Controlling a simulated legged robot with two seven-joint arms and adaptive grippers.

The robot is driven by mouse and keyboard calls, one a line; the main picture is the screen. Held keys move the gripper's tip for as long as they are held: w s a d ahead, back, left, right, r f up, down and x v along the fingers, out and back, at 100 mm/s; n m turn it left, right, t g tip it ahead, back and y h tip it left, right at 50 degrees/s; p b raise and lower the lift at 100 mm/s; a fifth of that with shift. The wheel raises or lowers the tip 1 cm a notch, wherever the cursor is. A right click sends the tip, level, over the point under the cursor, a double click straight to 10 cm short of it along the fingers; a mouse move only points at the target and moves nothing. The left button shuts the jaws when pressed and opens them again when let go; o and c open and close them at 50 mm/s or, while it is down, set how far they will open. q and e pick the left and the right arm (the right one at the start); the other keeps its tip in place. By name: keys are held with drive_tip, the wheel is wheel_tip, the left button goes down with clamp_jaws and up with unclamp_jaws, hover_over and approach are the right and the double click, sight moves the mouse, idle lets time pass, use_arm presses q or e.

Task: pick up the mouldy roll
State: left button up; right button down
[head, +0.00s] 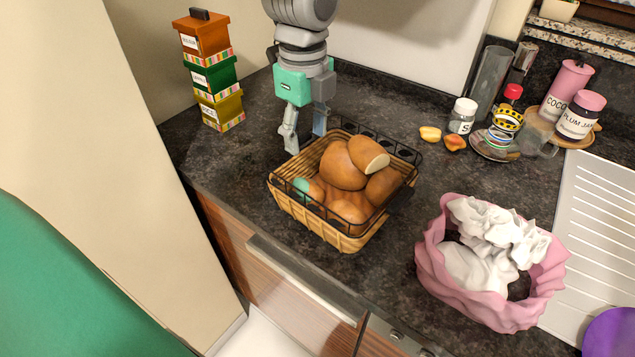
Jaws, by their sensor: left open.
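The mouldy roll (314,193) is a small brown roll with a blue-green patch. It lies at the left end of the wicker basket (307,222), partly behind the basket's black wire rim. Several other brown rolls and loaves (343,167) lie to its right and behind it, one with a pale cut face. My left gripper (305,138) is open and empty, pointing down at the basket's back left corner. It is behind the mouldy roll and apart from it. My right gripper is not in view.
Stacked orange, green and yellow boxes (208,75) stand at the back left. A pink bag (492,306) with crumpled white contents stands right of the basket. Jars (577,118), a saucer of bangles (483,148) and two fruit pieces (430,133) are behind. Dark counter (234,160) left of the basket is clear.

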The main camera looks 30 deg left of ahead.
use_arm(q)
hover_over(308, 185)
drive_tip(key=f, duration=0.6)
drive_tip(key=shift+a+f, duration=0.2)
drive_tip(key=shift+w+f, duration=0.1)
drive_tip(key=shift+f, duration=0.25)
drive_tip(key=shift+d+f+b, duration=0.2)
drive_tip(key=shift+f+b, duration=0.2)
drive_tip(key=shift+f, duration=2.3)
drive_tip(key=shift+r, duration=0.1)
drive_tip(key=shift+c, duration=0.4)
drive_tip(key=c, duration=0.6)
